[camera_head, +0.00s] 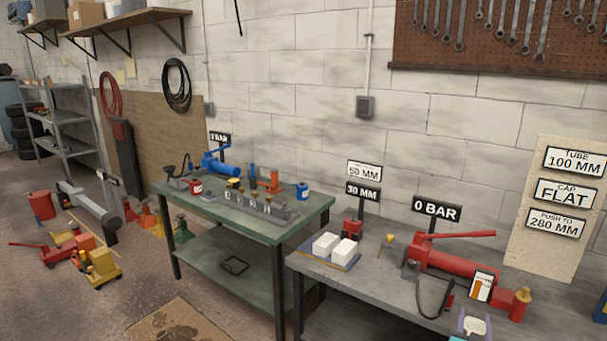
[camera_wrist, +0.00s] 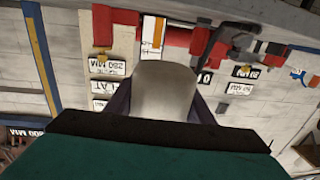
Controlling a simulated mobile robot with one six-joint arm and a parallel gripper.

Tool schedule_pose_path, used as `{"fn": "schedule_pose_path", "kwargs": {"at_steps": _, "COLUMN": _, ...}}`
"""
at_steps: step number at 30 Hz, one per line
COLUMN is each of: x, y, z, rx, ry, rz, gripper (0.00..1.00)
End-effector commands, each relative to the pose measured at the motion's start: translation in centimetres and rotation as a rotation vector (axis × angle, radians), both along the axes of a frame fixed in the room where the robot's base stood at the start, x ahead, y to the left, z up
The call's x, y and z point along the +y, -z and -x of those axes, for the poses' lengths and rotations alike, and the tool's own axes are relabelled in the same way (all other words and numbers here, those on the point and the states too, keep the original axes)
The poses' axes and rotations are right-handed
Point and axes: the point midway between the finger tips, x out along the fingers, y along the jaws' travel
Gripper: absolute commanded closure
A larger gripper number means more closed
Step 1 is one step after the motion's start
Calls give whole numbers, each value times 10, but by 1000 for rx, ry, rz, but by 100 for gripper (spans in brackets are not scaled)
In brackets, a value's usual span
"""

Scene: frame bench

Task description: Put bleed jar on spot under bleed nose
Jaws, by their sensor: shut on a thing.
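My gripper (camera_head: 474,325) shows at the bottom right of the head view, shut on a pale jar (camera_head: 475,327). In the wrist view the jar (camera_wrist: 163,90) fills the middle, between the dark fingers of my gripper (camera_wrist: 162,105). The jar is held at the near edge of the grey bench (camera_head: 375,283). The red pump (camera_head: 450,262) lies beyond it, with a black hose (camera_head: 420,300) curving down at its left and a red-orange upright end (camera_head: 521,303) at its right. I cannot tell which part is the bleed nose, and no marked spot is clear.
A tablet-like panel (camera_head: 481,287) stands before the pump. White blocks (camera_head: 326,245) sit on a tray at the bench's left. A "0 BAR" sign (camera_head: 436,211) stands behind the pump. A green bench (camera_head: 218,204) with tools is to the left. Bare bench top lies left of the hose.

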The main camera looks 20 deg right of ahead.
Motion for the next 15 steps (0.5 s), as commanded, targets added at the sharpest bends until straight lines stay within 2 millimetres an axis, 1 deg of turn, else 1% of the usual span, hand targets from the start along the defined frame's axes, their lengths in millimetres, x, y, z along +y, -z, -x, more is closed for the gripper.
{"fn": "schedule_pose_path", "kwargs": {"at_steps": 1, "x": 9, "y": -6, "z": -15, "rx": -1, "ry": -25, "rz": 1, "gripper": 75}}
{"fn": "schedule_pose_path", "kwargs": {"at_steps": 8, "x": 49, "y": -27, "z": -74, "rx": -2, "ry": -137, "rz": 4, "gripper": 75}}
{"fn": "schedule_pose_path", "kwargs": {"at_steps": 11, "x": 70, "y": -38, "z": -101, "rx": -4, "ry": -195, "rz": 4, "gripper": 75}}
{"fn": "schedule_pose_path", "kwargs": {"at_steps": 15, "x": 103, "y": -55, "z": -137, "rx": -5, "ry": -287, "rz": 7, "gripper": 75}}
